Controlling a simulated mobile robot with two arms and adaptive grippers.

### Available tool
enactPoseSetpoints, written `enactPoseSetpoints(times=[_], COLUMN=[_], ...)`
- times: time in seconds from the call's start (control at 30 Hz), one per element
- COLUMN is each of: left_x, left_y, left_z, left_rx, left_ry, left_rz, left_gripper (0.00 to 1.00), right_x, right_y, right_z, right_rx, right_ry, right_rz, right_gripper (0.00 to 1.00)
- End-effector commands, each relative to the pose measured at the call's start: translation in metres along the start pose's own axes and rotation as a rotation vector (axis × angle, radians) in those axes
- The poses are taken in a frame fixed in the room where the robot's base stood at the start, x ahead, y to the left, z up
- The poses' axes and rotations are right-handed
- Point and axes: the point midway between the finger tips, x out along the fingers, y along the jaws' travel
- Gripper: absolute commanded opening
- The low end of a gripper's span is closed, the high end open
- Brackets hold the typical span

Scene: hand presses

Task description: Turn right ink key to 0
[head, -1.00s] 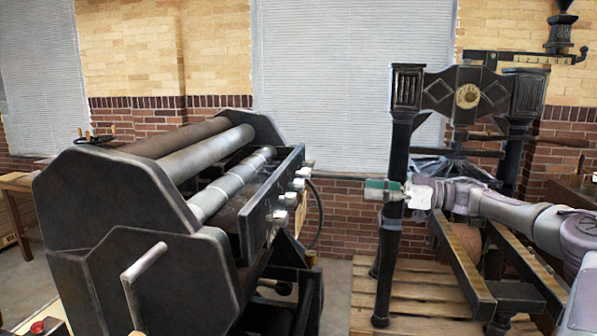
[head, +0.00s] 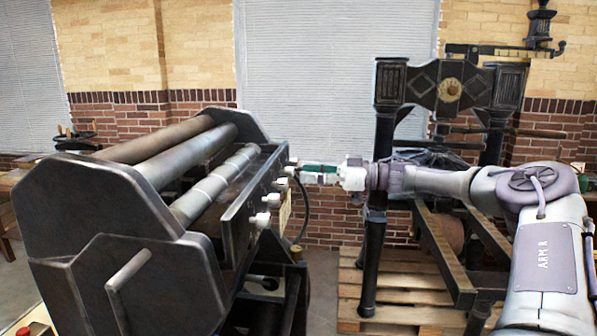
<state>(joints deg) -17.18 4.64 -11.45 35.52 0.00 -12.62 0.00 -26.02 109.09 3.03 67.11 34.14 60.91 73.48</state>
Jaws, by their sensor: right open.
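The ink keys are several small pale knobs in a row along the dark side rail (head: 240,200) of the roller press. The nearest key (head: 261,220) and the middle key (head: 272,199) are clear of my arm. The farthest keys (head: 281,184) sit close to the tip of my right gripper (head: 304,173), which partly covers that end. My right gripper is open, with teal-green fingers pointing left at the far end of the row. I cannot tell whether it touches a key. No scale or number is readable. My left gripper is out of view.
A black-framed hand press (head: 390,150) stands on a wooden pallet (head: 400,295) behind my right arm. A dark cable (head: 304,210) hangs below the gripper.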

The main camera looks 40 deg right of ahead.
Motion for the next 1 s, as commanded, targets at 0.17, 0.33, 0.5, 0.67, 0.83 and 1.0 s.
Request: enactPoseSetpoints(times=[0.17, 0.33, 0.5, 0.67, 0.83, 1.0], left_x=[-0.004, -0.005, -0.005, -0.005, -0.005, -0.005], left_y=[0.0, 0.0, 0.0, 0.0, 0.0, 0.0], left_z=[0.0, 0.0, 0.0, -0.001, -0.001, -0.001], left_rx=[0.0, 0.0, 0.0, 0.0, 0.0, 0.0], left_ry=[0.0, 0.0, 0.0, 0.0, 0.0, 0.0], left_rz=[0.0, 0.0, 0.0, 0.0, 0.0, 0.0], left_gripper=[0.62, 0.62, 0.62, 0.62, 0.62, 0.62], right_x=[0.021, 0.03, 0.031, 0.031, 0.031, 0.031], right_y=[0.0, 0.0, 0.0, 0.0, 0.0, 0.0], right_z=[0.0, 0.001, 0.001, 0.0, 0.0, 0.0], right_rx=[0.0, 0.001, 0.0, 0.0, 0.0, 0.0], right_ry=[-0.004, -0.001, 0.0, 0.0, 0.0, 0.0], right_rz=[-0.001, 0.0, 0.0, 0.0, 0.0, 0.0], right_gripper=[0.51, 0.51, 0.51, 0.44, 0.15, 0.0])
